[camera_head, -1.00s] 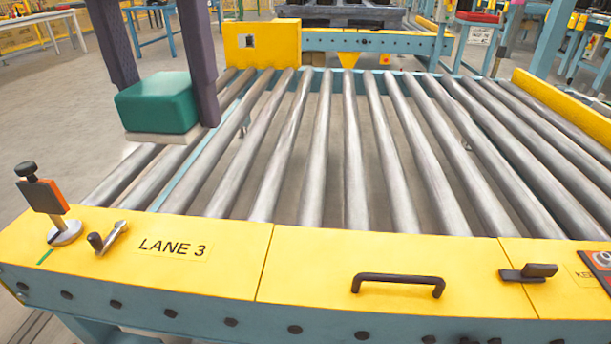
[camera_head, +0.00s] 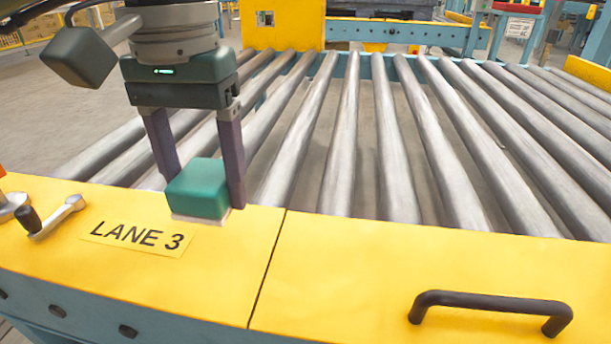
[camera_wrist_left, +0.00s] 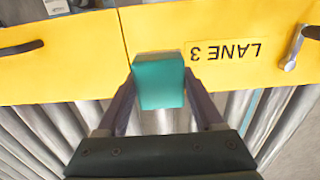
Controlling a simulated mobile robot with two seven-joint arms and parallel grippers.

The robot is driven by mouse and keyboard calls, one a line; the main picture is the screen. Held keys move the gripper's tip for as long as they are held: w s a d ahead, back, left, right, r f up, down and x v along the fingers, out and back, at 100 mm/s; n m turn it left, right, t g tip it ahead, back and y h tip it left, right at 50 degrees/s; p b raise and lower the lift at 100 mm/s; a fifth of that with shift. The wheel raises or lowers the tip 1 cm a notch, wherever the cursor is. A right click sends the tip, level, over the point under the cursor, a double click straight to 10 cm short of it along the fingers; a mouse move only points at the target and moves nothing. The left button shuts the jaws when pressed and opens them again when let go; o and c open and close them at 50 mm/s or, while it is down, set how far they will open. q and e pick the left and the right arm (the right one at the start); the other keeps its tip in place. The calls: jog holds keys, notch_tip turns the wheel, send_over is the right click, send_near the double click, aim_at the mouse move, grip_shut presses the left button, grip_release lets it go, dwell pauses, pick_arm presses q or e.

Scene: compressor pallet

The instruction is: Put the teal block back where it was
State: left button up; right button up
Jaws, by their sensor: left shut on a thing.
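The teal block (camera_head: 196,192) has a pale bottom layer and is held between the two dark fingers of my left gripper (camera_head: 206,188). The fingers are shut on its sides. In the head view the block appears over the inner edge of the yellow front panel (camera_head: 340,265), just right of the LANE 3 label (camera_head: 137,239). Whether its underside touches the panel I cannot tell. In the left wrist view the block (camera_wrist_left: 159,82) sits between the fingertips, beside the upside-down label (camera_wrist_left: 226,51) and partly over the yellow panel (camera_wrist_left: 70,65). My right gripper is not in view.
Grey conveyor rollers (camera_head: 340,150) run behind the panel. A black handle (camera_head: 490,304) stands up on the panel at right. A small metal lever with a dark knob (camera_head: 52,217) is left of the label. The panel between label and handle is bare.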

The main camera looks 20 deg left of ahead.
aim_at(223, 250)
pick_arm(q)
notch_tip(223, 250, down, 7)
jog(key=shift+f+b, duration=0.1)
jog(key=shift+b, duration=1.15)
jog(key=shift+f, duration=0.1)
jog(key=o, duration=1.3)
